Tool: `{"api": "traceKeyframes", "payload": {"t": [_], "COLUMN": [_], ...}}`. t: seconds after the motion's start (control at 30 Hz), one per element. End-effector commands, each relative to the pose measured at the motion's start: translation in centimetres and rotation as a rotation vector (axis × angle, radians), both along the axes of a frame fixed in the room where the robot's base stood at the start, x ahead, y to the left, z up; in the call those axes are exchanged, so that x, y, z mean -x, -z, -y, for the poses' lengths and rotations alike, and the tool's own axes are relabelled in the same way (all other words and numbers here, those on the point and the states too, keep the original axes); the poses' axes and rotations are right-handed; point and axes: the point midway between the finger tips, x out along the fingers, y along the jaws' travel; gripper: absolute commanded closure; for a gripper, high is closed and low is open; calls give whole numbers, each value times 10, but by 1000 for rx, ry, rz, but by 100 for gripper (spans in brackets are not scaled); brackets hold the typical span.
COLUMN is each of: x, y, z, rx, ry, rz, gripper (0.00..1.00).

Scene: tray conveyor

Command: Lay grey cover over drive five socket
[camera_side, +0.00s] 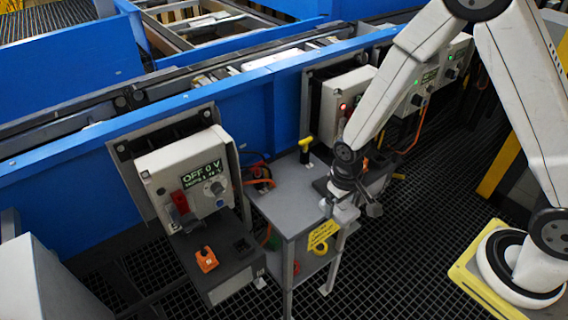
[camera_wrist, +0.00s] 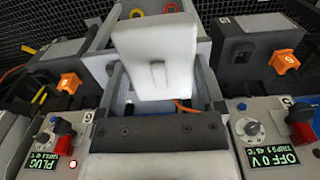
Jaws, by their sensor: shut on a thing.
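The light grey cover (camera_wrist: 150,45), a flat plate with a raised rib, is between the fingers of my gripper (camera_wrist: 160,88) in the wrist view. In the side view my gripper (camera_side: 348,198) is shut on it over the right part of the grey cart, and the cover (camera_side: 345,214) is partly hidden. The drive showing OFF 0 V (camera_side: 190,168) stands to the left, apart from my gripper. On its dark shelf are an orange plug (camera_side: 206,259) and a dark square socket (camera_side: 243,245). The drive number is too small to read surely.
Another drive (camera_side: 350,98) with a red light is behind my gripper. A blue conveyor wall (camera_side: 260,110) runs behind. Space above the left shelf is clear.

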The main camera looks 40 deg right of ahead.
Motion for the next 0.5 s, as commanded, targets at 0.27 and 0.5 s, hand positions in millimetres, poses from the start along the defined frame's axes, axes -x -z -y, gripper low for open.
{"api": "traceKeyframes", "payload": {"t": [0.27,0.5], "x": [-10,-34], "y": [-15,-58], "z": [7,27], "rx": [0,-1], "ry": [0,-5], "rz": [3,7], "gripper": [71,71]}}
